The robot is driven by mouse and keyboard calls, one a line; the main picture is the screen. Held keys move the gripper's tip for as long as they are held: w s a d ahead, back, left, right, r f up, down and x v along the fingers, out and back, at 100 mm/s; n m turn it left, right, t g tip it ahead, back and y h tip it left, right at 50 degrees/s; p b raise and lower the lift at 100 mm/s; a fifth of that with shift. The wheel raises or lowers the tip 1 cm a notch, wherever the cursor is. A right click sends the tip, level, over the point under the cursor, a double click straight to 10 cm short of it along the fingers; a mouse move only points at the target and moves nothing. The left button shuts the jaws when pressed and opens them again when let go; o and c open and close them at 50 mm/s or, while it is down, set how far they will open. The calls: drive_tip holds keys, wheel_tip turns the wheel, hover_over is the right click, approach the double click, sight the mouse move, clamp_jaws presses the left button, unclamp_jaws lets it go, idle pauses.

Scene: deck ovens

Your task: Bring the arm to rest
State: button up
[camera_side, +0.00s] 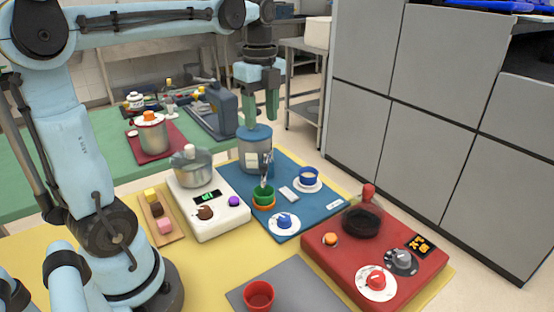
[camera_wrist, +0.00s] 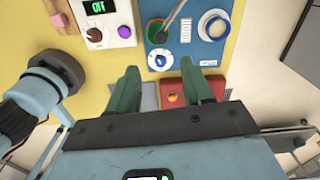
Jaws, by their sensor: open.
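My gripper (camera_side: 260,120) hangs from the arm with its two green fingers pointing down. The fingers are apart and nothing shows between them. In the side view they are just above or behind the blue-lidded grey container (camera_side: 255,148); I cannot tell whether they touch it. In the wrist view the gripper (camera_wrist: 159,66) shows both fingers spread, with the blue board (camera_wrist: 208,58) and the red unit (camera_wrist: 215,88) beyond them.
A white unit with a display (camera_side: 215,217) carries a lidded pot (camera_side: 189,168). The blue board holds a green cup (camera_side: 263,194) with a utensil and a blue cup (camera_side: 309,175). The red unit (camera_side: 340,257) carries a dark pan (camera_side: 362,222). A red cup (camera_side: 258,295) stands in front. Grey cabinets (camera_side: 430,120) rise at right.

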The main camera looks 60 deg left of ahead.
drive_tip(key=shift+d, duration=0.1)
drive_tip(key=s+d+f+n+t, duration=0.5)
drive_tip(key=d+n, duration=0.6)
drive_tip(key=n, duration=0.5)
wheel_tip(320, 180, down, 3)
drive_tip(key=shift+f+n+t, duration=0.2)
drive_tip(key=shift+n+t, duration=0.2)
drive_tip(key=shift+t, duration=0.7)
